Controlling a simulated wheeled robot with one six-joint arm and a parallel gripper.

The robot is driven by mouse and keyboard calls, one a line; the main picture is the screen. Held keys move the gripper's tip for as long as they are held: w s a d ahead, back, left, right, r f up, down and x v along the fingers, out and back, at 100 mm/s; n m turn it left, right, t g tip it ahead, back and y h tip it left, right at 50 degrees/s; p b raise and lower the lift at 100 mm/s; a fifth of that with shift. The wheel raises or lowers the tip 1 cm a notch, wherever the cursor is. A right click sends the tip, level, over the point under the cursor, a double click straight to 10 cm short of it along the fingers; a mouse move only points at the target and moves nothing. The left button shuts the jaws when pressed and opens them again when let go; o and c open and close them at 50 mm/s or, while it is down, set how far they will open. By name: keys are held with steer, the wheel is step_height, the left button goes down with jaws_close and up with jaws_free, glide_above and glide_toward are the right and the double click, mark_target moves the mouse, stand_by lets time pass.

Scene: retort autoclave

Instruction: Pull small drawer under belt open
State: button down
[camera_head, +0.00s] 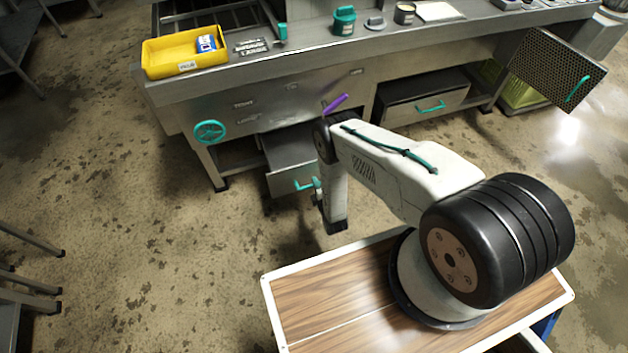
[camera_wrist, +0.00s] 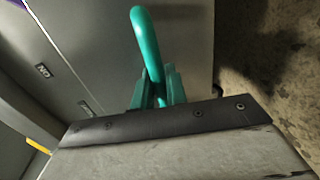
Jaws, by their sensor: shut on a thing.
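The small grey drawer (camera_head: 283,182) under the belt stands partly out from the bench, and its top opening shows in the head view. Its teal handle (camera_head: 300,185) is on the front face. My gripper (camera_head: 318,184) is at the right end of this handle, mostly hidden by my arm. In the wrist view, the teal fingers of my gripper (camera_wrist: 158,88) are shut around the teal handle bar (camera_wrist: 146,35), whose curved end sticks out past them. The grey drawer face (camera_wrist: 185,45) lies behind the handle.
A wider drawer (camera_head: 425,108) with a teal handle is to the right. A perforated door (camera_head: 556,68) hangs open farther right. A teal handwheel (camera_head: 209,132) is on the left of the bench. A yellow bin (camera_head: 160,60) stands on top. The floor left of the drawer is clear.

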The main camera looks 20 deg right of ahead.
steer(key=shift+s, duration=0.2)
steer(key=c, duration=1.5)
jaws_free()
steer(key=v, duration=0.7)
steer(key=shift+s, duration=0.35)
